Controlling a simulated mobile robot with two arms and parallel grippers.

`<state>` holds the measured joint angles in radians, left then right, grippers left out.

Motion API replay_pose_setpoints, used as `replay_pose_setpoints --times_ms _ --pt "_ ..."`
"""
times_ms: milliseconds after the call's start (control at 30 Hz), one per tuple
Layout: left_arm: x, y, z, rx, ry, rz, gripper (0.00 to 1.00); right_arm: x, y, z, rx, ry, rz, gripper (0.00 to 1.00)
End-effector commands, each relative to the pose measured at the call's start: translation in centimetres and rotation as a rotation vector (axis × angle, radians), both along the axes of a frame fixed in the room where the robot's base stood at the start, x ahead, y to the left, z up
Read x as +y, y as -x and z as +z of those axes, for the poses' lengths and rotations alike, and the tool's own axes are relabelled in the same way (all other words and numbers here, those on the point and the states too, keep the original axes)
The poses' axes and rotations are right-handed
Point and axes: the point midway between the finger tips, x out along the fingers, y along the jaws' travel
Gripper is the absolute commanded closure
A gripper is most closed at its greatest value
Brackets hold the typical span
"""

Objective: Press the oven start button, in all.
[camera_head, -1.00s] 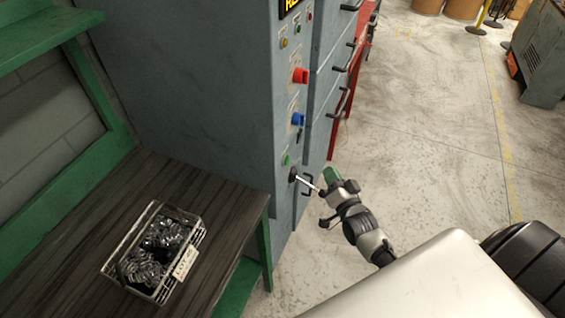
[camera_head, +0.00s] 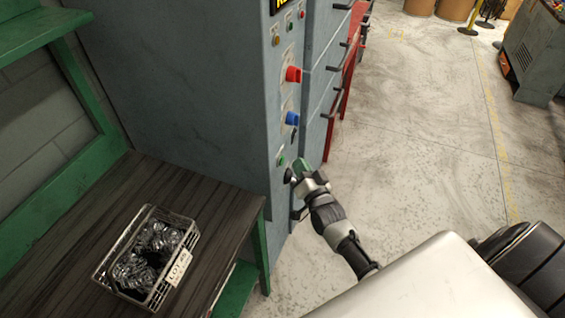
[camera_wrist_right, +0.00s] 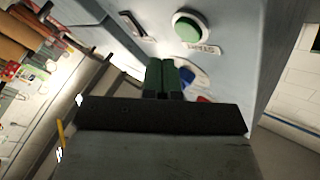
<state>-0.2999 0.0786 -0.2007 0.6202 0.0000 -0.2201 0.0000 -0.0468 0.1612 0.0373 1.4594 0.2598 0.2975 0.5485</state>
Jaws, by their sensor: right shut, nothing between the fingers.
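The oven's front panel (camera_head: 272,135) is grey-blue with a column of controls. The green start button (camera_head: 281,161) sits low on it, below a blue knob (camera_head: 292,118) and a red knob (camera_head: 293,74). In the right wrist view the green button (camera_wrist_right: 187,26) is round, in a pale ring, above a small label. My right gripper (camera_head: 301,166) is shut and empty, close in front of the panel beside the button. Its green fingertips (camera_wrist_right: 162,76) lie together in the wrist view, a little below the button and apart from it in the picture. My left gripper is not in view.
A wooden bench (camera_head: 226,208) with a green frame stands left of the panel. It carries a wire basket (camera_head: 185,278) of metal coils with a lot tag. Black handles (camera_head: 337,96) stick out along the oven's right side. Open floor lies to the right.

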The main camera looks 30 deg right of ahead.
Motion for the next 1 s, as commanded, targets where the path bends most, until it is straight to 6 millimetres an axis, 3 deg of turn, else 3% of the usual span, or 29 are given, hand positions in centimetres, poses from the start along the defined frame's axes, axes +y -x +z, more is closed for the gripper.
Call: replay_pose_setpoints --times_ms 200,1000 --pt "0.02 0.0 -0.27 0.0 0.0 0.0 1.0 0.83 -0.97 -0.03 0.001 0.0 0.001 1.0" --pt "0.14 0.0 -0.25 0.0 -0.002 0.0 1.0 0.88 -1.03 -0.01 0.001 0.0 0.001 1.0"
